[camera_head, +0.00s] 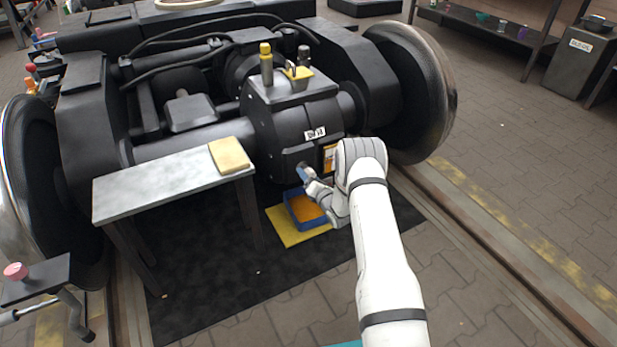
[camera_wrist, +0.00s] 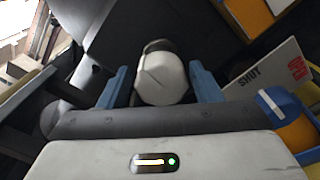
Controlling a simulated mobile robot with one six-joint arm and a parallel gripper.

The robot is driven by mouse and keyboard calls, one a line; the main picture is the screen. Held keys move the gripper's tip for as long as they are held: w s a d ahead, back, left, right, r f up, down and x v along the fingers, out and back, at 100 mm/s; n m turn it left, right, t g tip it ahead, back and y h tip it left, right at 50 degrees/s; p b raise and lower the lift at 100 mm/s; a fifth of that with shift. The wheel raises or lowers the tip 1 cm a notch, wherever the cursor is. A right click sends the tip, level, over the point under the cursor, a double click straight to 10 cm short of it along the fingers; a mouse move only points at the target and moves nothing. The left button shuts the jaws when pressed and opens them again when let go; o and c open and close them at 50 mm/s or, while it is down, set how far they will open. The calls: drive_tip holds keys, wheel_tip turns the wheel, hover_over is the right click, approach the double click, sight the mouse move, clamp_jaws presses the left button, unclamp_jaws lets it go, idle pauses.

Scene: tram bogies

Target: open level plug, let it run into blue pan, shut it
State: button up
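My gripper (camera_wrist: 160,88) has its two blue fingers apart, one on each side of a pale round knob (camera_wrist: 161,78), likely the level plug. Whether the fingers press on it is not clear. In the head view my gripper (camera_head: 303,173) is at the lower front face of the dark gear housing (camera_head: 285,125), and the plug is hidden there. The blue pan (camera_head: 291,211) stands on the floor below, its inside orange. In the wrist view part of the pan (camera_wrist: 268,103) shows at the right edge. No running stream can be made out.
A white plate marked SHUT (camera_wrist: 265,78) is right of the knob. The pan stands on a yellow mat (camera_head: 283,232). A grey-topped bench (camera_head: 165,180) with a yellow pad (camera_head: 229,155) stands left of my arm. A wheel (camera_head: 425,85) bounds the right side.

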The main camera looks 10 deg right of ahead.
drive_tip(key=shift+o, duration=0.4)
drive_tip(key=shift+d, duration=0.1)
drive_tip(key=shift+s+d+r+p, duration=0.1)
drive_tip(key=shift+s+d+p, duration=0.1)
drive_tip(key=shift+s+p, duration=0.2)
drive_tip(key=p+v, duration=0.2)
drive_tip(key=v, duration=0.5)
drive_tip(key=shift+w+a, duration=0.1)
